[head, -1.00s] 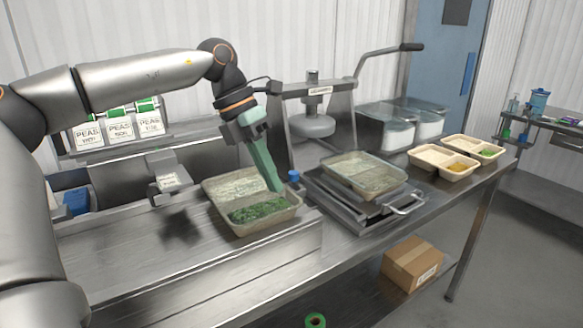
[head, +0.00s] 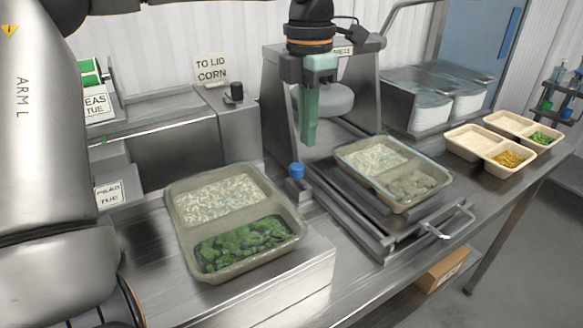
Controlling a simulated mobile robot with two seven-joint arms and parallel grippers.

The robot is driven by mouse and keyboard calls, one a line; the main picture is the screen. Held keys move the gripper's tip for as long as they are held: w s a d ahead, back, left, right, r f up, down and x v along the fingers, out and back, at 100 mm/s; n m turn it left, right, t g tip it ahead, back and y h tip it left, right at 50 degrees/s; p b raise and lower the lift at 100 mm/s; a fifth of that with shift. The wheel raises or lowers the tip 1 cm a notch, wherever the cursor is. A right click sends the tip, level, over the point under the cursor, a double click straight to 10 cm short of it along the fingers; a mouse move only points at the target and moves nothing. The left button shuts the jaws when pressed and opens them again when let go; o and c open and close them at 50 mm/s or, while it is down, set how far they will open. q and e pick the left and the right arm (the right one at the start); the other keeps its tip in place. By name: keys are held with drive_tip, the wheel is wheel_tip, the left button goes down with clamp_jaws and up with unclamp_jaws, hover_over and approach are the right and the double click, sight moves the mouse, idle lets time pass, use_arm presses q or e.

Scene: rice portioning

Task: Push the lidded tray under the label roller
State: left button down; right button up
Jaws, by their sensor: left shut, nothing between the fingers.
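A two-compartment tray (head: 174,213) with white rice at the back and chopped greens at the front sits on the steel track at centre left. A clear lid seems to cover it. The label head (head: 108,195), with a printed label on it, stands to the tray's left; its roller is not clearly visible. The tray is to the right of it, apart from it. My left gripper (head: 309,140) has green fingers, shut and empty, pointing down above and behind the tray's right side, in front of the press. My right gripper is not in view.
A second tray (head: 345,158) with a clear cover rests on the press's sliding plate (head: 375,240). A blue knob (head: 296,171) stands between the trays. Open trays (head: 458,137) and clear bins (head: 418,88) are at the right. The track left of the tray is bare.

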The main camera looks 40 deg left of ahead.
use_arm(q)
drive_tip(key=shift+s+a+f+b, duration=0.15)
drive_tip(key=shift+s+f, duration=0.4)
drive_tip(key=shift+f, duration=1.1)
drive_tip(key=shift+s+a+f+b, duration=0.1)
drive_tip(key=shift+s+a+f, duration=0.35)
drive_tip(key=shift+f, duration=1.25)
drive_tip(key=shift+s+a+f+b, duration=0.1)
drive_tip(key=shift+s+f, duration=0.55)
drive_tip(key=shift+f, duration=1)
